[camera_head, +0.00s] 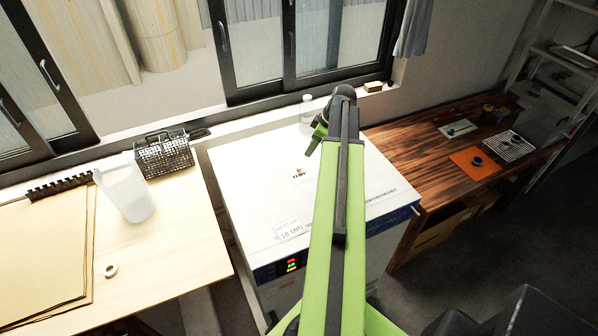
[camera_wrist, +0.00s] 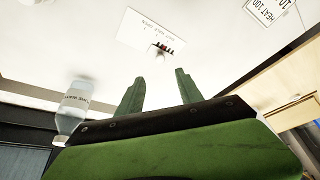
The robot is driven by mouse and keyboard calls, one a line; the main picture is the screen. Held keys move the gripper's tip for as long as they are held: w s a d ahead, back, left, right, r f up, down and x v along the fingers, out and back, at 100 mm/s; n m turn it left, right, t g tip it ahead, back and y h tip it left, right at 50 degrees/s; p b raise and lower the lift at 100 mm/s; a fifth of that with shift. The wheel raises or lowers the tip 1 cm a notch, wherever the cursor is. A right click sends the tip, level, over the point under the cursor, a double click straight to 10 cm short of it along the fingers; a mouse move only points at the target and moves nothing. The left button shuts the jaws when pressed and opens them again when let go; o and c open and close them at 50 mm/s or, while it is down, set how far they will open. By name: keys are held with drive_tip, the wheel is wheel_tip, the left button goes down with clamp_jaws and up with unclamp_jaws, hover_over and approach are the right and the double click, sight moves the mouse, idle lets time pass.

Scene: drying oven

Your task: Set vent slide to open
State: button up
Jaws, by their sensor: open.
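The white drying oven (camera_head: 245,185) stands in the middle, with a small lit display on its front. The vent slide (camera_head: 299,173) is a small pale plate with dark and red markings on the oven's top. In the wrist view the vent slide plate (camera_wrist: 150,30) lies beyond my fingertips, with a small knob (camera_wrist: 160,50) beside a dark-red slot or mark. My gripper (camera_wrist: 158,82) is open and empty, its two green fingers apart and pointing towards the knob without visibly touching it. In the head view my gripper (camera_head: 315,142) is above the oven's back part, partly hidden by my arm.
A clear bottle (camera_head: 306,108) stands at the oven's back edge, left of my fingers in the wrist view (camera_wrist: 74,108). A pale table (camera_head: 180,250) with a jug (camera_head: 125,188) is left; a wooden bench (camera_head: 420,150) is right.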

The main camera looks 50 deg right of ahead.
sight(299, 167)
drive_tip(key=b+x, duration=0.9)
drive_tip(key=x, duration=0.2)
drive_tip(key=shift+w+f, duration=0.15)
drive_tip(key=shift+f, duration=0.2)
clamp_jaws()
idle(0.7)
